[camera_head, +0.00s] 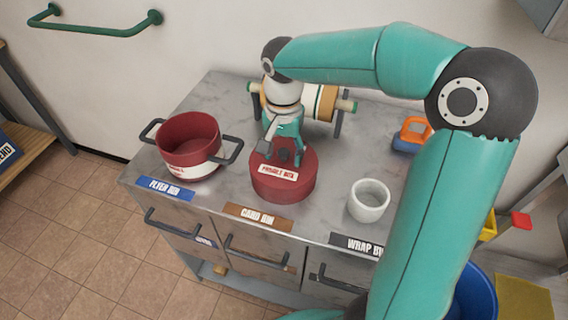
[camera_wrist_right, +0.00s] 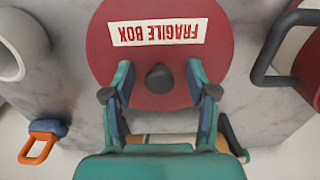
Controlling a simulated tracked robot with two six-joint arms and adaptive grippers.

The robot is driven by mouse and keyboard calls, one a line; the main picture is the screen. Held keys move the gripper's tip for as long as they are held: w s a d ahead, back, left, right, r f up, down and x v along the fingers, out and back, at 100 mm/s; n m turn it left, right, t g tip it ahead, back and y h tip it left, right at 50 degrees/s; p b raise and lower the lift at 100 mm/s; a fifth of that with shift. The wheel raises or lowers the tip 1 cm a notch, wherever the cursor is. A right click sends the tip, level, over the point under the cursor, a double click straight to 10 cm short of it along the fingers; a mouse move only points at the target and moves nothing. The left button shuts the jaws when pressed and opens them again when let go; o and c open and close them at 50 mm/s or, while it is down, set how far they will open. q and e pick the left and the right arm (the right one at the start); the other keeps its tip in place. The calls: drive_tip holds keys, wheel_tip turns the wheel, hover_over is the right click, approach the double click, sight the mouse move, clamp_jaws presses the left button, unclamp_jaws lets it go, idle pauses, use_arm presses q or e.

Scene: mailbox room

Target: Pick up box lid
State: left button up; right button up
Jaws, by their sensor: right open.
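The round red box lid (camera_head: 270,183), labelled "FRAGILE BOX", sits on a red round box on the grey counter. It also shows in the right wrist view (camera_wrist_right: 160,70), with a dark knob (camera_wrist_right: 159,78) at its middle. My right gripper (camera_head: 284,158) is above the lid with its fingers pointing down. In the right wrist view the open fingers (camera_wrist_right: 160,88) stand on either side of the knob, with a gap on each side. Whether they touch the lid is unclear. My left gripper is not in view.
A red and white pot (camera_head: 190,147) with dark handles stands left of the box. A white cup (camera_head: 368,200) stands to its right. A roll holder (camera_head: 325,103) is behind, and an orange and blue item (camera_head: 411,135) lies at the right. Counter (camera_head: 225,105) shows bare patches between them.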

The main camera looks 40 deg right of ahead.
clamp_jaws()
idle(0.4)
